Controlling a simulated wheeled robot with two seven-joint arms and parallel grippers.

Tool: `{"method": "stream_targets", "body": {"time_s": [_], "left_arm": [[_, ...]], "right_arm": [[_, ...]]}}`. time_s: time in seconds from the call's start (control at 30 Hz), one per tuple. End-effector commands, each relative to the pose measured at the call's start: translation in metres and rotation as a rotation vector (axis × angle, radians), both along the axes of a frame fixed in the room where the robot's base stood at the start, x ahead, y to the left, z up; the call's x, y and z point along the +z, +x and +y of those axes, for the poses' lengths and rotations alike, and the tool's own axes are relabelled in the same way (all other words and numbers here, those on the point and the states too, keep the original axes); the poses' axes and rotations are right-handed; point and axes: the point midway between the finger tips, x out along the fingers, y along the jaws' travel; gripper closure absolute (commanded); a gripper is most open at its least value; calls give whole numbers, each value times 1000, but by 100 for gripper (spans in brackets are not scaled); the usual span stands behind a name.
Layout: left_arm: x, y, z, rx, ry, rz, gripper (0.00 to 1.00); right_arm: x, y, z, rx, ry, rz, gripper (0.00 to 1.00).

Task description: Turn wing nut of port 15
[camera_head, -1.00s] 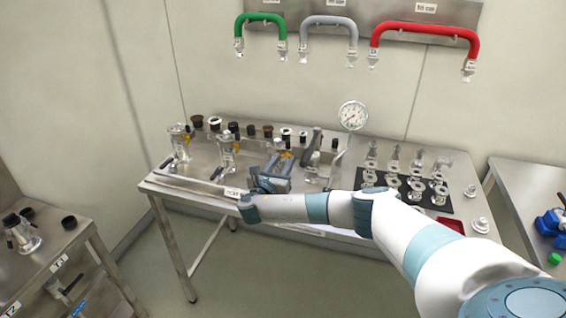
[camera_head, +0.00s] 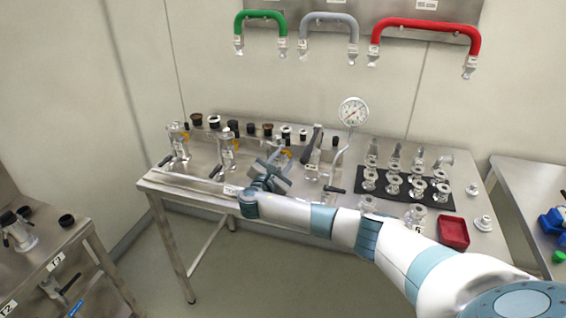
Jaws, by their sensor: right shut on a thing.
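Metal ports with clamps stand in a row on the steel table (camera_head: 205,196). One port (camera_head: 178,148) is at the far left and another port (camera_head: 228,153) is right of it, each with a small orange part. A third port (camera_head: 287,152) stands behind my right gripper (camera_head: 279,167) and is partly covered by it. The right gripper is shut at this third port, tilted, with its arm coming in from the right. The wing nut between its jaws is hidden, and I cannot read the port number. My left gripper is out of view.
A pressure gauge (camera_head: 353,112) rises behind the ports. A black mat (camera_head: 445,206) with several metal fittings and a red tray (camera_head: 454,232) lie to the right. Black-handled valves stand close on the gripper's right. Green, grey and red handles hang on the wall.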

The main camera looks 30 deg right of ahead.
Motion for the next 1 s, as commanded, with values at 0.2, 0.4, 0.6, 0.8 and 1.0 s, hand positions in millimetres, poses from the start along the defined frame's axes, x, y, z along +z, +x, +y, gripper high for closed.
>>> {"method": "stream_targets", "body": {"time_s": [0.2,0.4,0.6,0.8,1.0], "left_arm": [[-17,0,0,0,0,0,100],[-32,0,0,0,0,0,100],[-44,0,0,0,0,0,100],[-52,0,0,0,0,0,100],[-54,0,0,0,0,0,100]], "right_arm": [[-4,-1,0,-1,136,-158,89],[-4,-1,0,0,258,-299,89],[-3,-1,0,0,358,-418,89],[-1,-1,-1,-1,421,-493,89],[0,-1,0,0,449,-525,89]]}}
